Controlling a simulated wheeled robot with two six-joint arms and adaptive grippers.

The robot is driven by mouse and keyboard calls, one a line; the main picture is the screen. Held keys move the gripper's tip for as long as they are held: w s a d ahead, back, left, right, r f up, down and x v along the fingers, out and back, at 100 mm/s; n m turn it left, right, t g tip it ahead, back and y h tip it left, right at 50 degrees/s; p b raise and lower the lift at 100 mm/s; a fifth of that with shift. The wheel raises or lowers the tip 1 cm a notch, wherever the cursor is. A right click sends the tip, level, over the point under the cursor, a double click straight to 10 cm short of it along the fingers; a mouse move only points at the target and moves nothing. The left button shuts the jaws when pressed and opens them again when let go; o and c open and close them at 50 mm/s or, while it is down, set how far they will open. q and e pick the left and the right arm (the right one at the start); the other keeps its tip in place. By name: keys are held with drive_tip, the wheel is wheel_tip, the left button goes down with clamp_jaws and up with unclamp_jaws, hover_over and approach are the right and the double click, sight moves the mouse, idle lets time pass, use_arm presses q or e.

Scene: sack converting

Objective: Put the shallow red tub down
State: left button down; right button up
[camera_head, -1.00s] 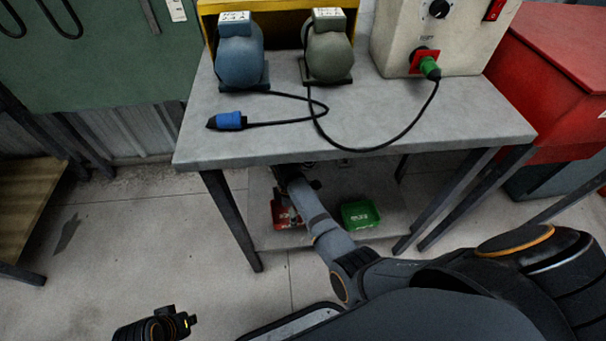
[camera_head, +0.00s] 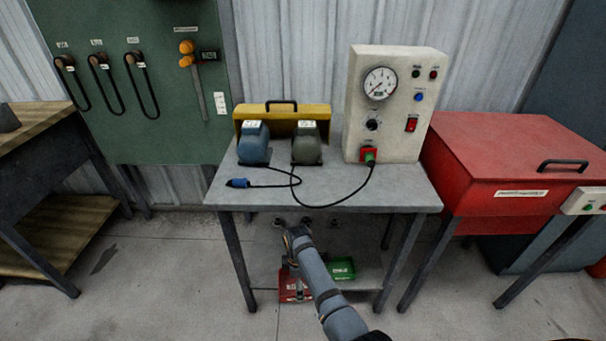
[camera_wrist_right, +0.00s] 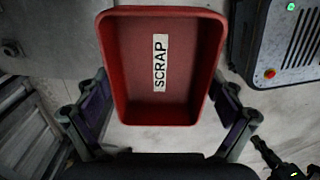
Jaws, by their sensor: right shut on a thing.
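The shallow red tub (camera_wrist_right: 160,95), labelled SCRAP, sits between the two fingers of my right gripper (camera_wrist_right: 160,108) in the right wrist view. The fingers close on its two sides. The tub looks empty. In the head view the red tub (camera_head: 290,291) is low under the grey table, at the front edge of the lower shelf, partly hidden by my right arm. I cannot tell whether it touches the shelf. My left gripper is not in the head view.
A green tub (camera_head: 342,267) sits on the lower shelf (camera_head: 365,278), just right of the red one. The grey table (camera_head: 330,192) is above, its legs at either side. A red cabinet (camera_head: 520,150) stands right. Open floor (camera_head: 170,270) lies left.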

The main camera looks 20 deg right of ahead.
use_arm(q)
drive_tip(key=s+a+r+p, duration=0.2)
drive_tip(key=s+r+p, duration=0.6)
drive_tip(key=p, duration=1)
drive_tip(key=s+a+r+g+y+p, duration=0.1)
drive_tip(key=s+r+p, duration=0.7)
drive_tip(key=p, duration=1)
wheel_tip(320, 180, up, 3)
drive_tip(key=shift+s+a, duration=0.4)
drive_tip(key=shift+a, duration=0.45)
use_arm(e)
drive_tip(key=w+a+r+m, duration=0.1)
drive_tip(key=w+r, duration=0.2)
drive_tip(key=r, duration=3.9)
drive_tip(key=shift+a, duration=0.2)
